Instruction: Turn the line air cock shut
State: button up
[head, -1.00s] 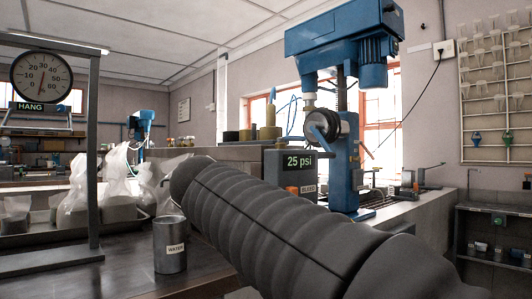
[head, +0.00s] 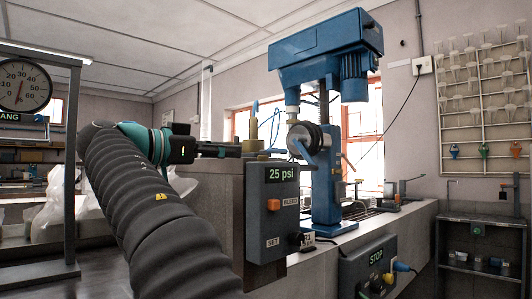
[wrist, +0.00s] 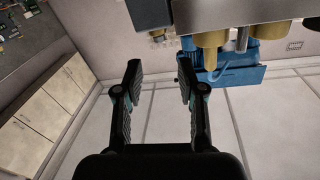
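A grey panel box (head: 268,222) faces me with a lit 25 psi display (head: 281,174), an orange BLEED button (head: 273,205) and a SET label. A black knob (head: 296,241) sits at its lower right, beside a small white tag. No part is readable as the line air cock, so I cannot tell which it is or how it is set. My gripper (head: 238,150) points right, at about the height of the box's top, left of the blue machine. In the wrist view my gripper (wrist: 159,68) has its fingers apart with nothing between them.
The blue flotation machine (head: 325,65) stands behind the box, with a black wheel (head: 303,137). A STOP box (head: 367,267) is lower right. Brass-coloured cylinders (wrist: 210,55) show ahead in the wrist view. A dial scale (head: 24,86) hangs at left.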

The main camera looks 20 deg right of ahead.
aim_at(265, 151)
jog(key=x, duration=1.1)
grip_shut()
